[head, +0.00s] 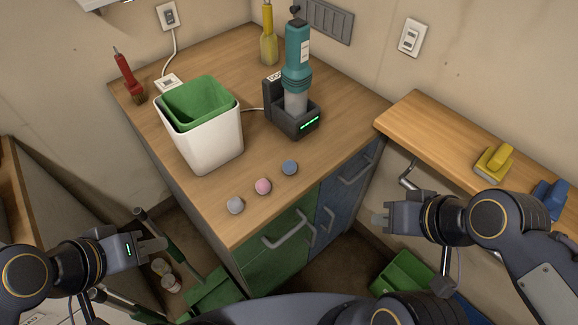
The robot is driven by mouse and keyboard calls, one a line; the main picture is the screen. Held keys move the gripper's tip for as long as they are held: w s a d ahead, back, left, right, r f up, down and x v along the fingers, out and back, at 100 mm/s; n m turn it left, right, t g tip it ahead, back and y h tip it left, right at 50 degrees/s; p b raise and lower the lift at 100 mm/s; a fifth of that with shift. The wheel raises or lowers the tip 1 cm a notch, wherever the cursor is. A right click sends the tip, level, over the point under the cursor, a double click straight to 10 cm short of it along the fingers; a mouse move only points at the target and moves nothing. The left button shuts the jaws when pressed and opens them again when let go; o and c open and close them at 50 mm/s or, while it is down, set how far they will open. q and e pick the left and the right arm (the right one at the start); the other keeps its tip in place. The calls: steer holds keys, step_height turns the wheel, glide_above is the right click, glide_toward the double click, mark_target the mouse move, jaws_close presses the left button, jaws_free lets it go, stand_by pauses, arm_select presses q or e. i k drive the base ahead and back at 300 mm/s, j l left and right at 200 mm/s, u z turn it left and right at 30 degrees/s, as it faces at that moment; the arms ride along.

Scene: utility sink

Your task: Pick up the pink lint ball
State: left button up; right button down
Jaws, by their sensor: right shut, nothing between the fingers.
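The pink lint ball (263,186) lies on the wooden counter top (205,205) near its front edge, in a loose row between a grey ball (235,205) and a blue ball (290,167). My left gripper (160,246) is in front of the counter at the lower left, apart from the balls; its finger gap cannot be made out. My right gripper (378,219) is shut and empty, to the right of the cabinet front and well away from the balls.
A white bin (212,145) with a green liner (197,100) and a teal handheld vacuum (297,65) in its dock (292,122) stand behind the balls. The counter front is clear around the balls.

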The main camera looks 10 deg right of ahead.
mark_target(263, 186)
steer(key=l+u, duration=0.15)
steer(key=u, duration=0.25)
steer(key=l+u, duration=0.15)
steer(key=u, duration=0.25)
steer(key=l+u, duration=0.15)
steer(key=u, duration=0.25)
steer(key=l+u, duration=0.1)
steer(key=u, duration=0.3)
steer(key=k, duration=0.05)
